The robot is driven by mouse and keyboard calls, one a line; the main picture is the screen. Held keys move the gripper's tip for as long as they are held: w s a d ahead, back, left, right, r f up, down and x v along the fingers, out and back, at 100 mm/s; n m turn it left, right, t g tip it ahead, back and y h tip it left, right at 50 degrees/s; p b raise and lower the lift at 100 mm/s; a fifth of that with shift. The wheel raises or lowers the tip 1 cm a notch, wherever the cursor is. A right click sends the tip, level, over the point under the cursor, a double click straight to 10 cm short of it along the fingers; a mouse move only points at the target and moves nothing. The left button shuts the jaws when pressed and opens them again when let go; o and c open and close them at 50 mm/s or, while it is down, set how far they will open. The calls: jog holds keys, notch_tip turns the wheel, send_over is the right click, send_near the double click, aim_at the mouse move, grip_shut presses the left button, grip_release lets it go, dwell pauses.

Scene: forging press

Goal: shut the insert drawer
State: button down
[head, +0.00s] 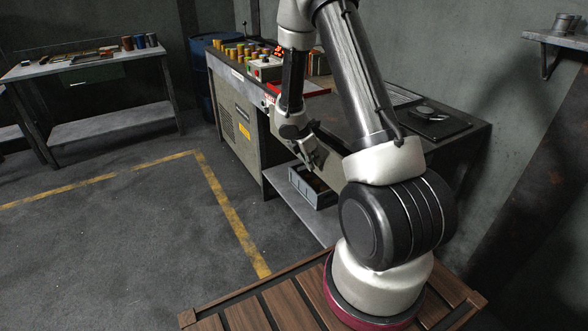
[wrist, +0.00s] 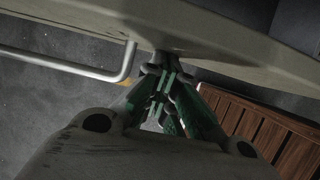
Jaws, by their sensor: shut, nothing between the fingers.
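My gripper (head: 314,154) is shut and empty, in front of the bench (head: 240,123) and above its lower shelf. In the wrist view its closed fingertips (wrist: 165,88) are close to the underside or face of a pale panel (wrist: 225,45). I cannot tell whether they touch it. A pale bent bar (wrist: 65,64), like a handle, runs left of the fingertips and apart from them. The panel and bar may belong to the insert drawer, but I cannot tell. My arm hides much of the bench front in the head view, so how far the drawer is open is unclear.
A grey crate (head: 316,191) stands on the lower shelf (head: 281,182), below my gripper. Several coloured cylinders and a control box (head: 264,68) are on the bench top. A side table (head: 88,67) with a green drawer (head: 97,80) stands far left. The floor between is clear.

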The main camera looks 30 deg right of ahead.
jog(key=d, duration=0.5)
jog(key=shift+w+d, duration=0.1)
jog(key=shift+d, duration=0.3)
jog(key=shift+r, duration=0.1)
jog(key=a, duration=0.4)
jog(key=v, duration=1)
